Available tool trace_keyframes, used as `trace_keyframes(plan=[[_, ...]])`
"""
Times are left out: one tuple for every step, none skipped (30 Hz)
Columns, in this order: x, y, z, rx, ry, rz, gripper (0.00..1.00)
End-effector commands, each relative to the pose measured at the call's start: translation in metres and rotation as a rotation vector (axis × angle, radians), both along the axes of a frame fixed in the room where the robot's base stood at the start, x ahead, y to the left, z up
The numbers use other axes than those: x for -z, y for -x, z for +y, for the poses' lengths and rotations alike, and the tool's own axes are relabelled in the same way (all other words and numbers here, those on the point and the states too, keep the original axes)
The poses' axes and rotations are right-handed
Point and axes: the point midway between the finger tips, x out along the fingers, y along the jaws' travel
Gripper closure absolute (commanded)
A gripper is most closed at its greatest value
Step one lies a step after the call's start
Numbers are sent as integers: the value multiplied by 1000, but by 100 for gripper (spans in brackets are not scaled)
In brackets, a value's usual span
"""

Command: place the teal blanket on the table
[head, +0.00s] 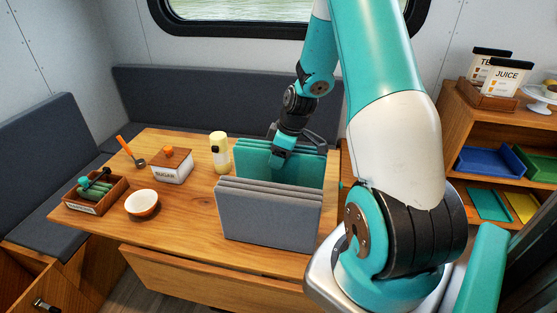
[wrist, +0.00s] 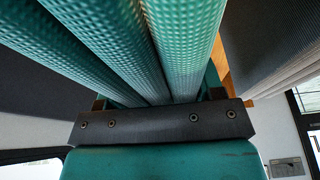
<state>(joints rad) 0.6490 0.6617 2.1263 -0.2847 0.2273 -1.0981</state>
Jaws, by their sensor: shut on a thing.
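The teal blanket (head: 308,172) is folded into upright layers over the right part of the wooden table (head: 185,215). A grey folded blanket (head: 268,218) stands in front of it and hides its lower part, so I cannot tell whether it touches the tabletop. My gripper (head: 279,160) reaches down from above and is shut on the teal blanket. In the wrist view, the blanket's textured teal folds (wrist: 180,55) run up close to the gripper's dark bar.
A cream bottle (head: 220,153), sugar box (head: 171,166), orange-handled ladle (head: 130,150), bowl (head: 142,204) and wooden tray (head: 95,192) stand on the table's left half. Clear wood lies in front of the bottle. Benches (head: 215,95) line the back. A shelf (head: 455,125) stands right.

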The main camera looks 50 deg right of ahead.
Motion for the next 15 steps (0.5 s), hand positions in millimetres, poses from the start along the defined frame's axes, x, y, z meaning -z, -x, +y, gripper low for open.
trace_keyframes(plan=[[8, 0, 0, -1, -2, 1, 100], [12, 0, 0, -1, -2, 2, 100], [15, 0, 0, -1, -1, 0, 100], [17, 0, 0, -1, 0, 0, 100], [19, 0, 0, -1, 0, -1, 100], [20, 0, 0, -1, 1, -1, 100], [20, -1, 0, -2, 1, -2, 100], [20, -1, 0, -1, 2, -2, 100], [20, -1, 0, -1, 2, -2, 100], [20, -1, 0, -1, 2, -2, 100], [20, -1, 0, -1, 2, -2, 100], [20, -1, 0, 0, 1, -2, 100], [20, -1, 0, 0, 1, -2, 100], [21, -1, 0, -1, 1, -1, 100], [23, 0, 0, -1, 1, -1, 100]])
